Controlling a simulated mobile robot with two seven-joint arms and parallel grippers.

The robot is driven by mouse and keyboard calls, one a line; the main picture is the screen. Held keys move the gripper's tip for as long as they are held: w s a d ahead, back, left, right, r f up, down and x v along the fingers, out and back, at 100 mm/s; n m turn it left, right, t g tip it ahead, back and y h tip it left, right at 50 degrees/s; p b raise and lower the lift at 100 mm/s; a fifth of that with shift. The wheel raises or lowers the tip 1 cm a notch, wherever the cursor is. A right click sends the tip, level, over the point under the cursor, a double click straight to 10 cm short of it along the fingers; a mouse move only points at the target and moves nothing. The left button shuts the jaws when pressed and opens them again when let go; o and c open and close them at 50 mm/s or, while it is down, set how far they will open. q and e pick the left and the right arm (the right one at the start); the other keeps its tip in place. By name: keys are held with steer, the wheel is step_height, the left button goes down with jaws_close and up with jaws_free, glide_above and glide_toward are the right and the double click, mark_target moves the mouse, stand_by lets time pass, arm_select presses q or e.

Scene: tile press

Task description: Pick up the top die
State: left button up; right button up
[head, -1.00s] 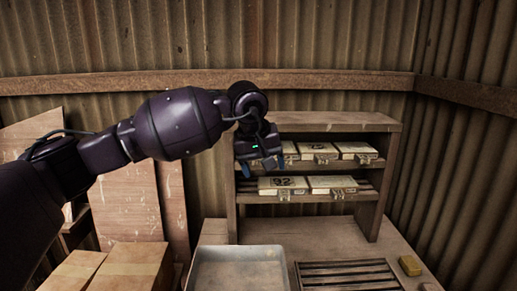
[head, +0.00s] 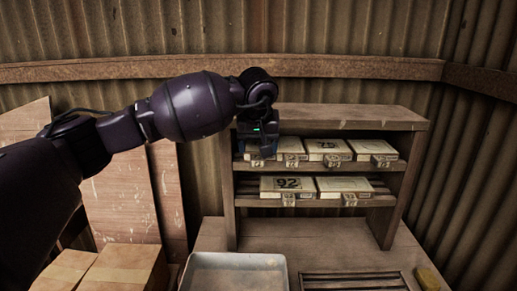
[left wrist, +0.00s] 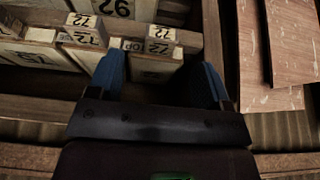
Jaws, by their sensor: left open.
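The die with the TOP label (left wrist: 150,66) is on the upper shelf, a flat pale block with a tag reading 72. In the left wrist view, which appears upside down, it lies in front of and between my finger ends; I see no grip on it. My left gripper (left wrist: 158,84) has its blue fingers wide apart and empty. In the head view the left gripper (head: 261,152) is at the left end of the upper shelf and partly hides the leftmost die (head: 292,146). My right gripper is not in view.
More dies stand on the upper shelf, one in the middle (head: 328,148) and one at right (head: 371,147). The lower shelf holds a die marked 92 (head: 287,184) and another (head: 342,185). Below are a metal tray (head: 238,258), a slatted rack (head: 355,281) and a yellow block (head: 428,278).

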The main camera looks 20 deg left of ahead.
mark_target(258, 160)
arm_select(q)
steer(key=shift+w+f, duration=0.15)
steer(key=shift+f, duration=0.25)
steer(key=p+x, duration=0.1)
steer(key=x, duration=0.3)
steer(key=shift+w+a+f, duration=0.15)
steer(key=shift+f, duration=0.15)
steer(key=shift+c, duration=0.7)
steer(key=c, duration=1.1)
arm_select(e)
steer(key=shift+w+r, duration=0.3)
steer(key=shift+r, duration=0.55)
